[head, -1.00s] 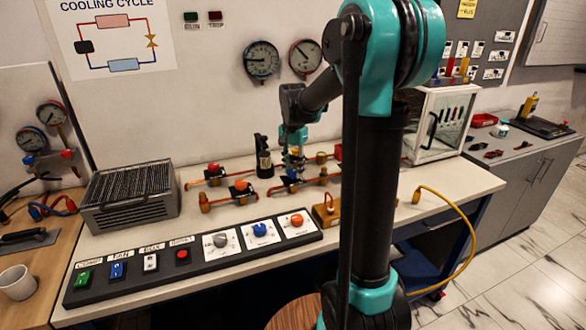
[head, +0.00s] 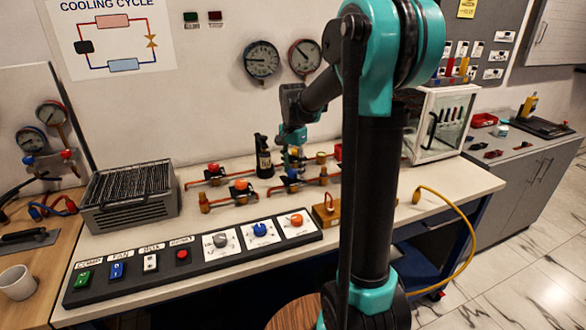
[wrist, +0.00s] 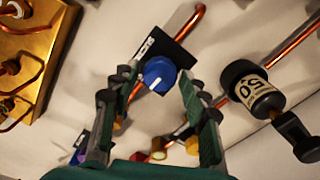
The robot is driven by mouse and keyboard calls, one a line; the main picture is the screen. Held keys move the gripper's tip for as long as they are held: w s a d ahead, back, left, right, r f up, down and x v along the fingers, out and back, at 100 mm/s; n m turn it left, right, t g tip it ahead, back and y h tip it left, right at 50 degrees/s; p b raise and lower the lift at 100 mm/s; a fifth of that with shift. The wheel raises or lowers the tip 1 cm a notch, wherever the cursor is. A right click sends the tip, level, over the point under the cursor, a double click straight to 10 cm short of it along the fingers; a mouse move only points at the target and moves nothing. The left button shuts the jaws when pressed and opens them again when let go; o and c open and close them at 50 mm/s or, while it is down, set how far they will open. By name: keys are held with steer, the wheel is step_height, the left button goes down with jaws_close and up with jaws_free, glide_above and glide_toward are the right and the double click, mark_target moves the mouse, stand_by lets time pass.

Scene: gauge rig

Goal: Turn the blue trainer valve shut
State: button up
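The blue trainer valve has a round blue knob (wrist: 158,75) with a white pointer line, on a dark plate by a copper pipe in the wrist view. In the head view its blue knob (head: 292,174) shows on the rear bench piping, just below my gripper (head: 292,160). In the wrist view my gripper (wrist: 160,80) is open, with one fingertip on each side of the knob and small gaps showing. The fingers look empty; whether either touches the knob cannot be told. The arm hides part of the bench to the right.
A black bottle (head: 264,158) stands left of my gripper. Red-orange valves (head: 240,187) sit on the pipes to the left. A switch panel (head: 205,265) with another blue knob (head: 260,229) lies in front. A finned grey unit (head: 128,200) stands at left.

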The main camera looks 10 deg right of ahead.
mark_target(293, 171)
steer(key=shift+o, duration=0.5)
step_height(293, 171, up, 12)
stand_by(0.3)
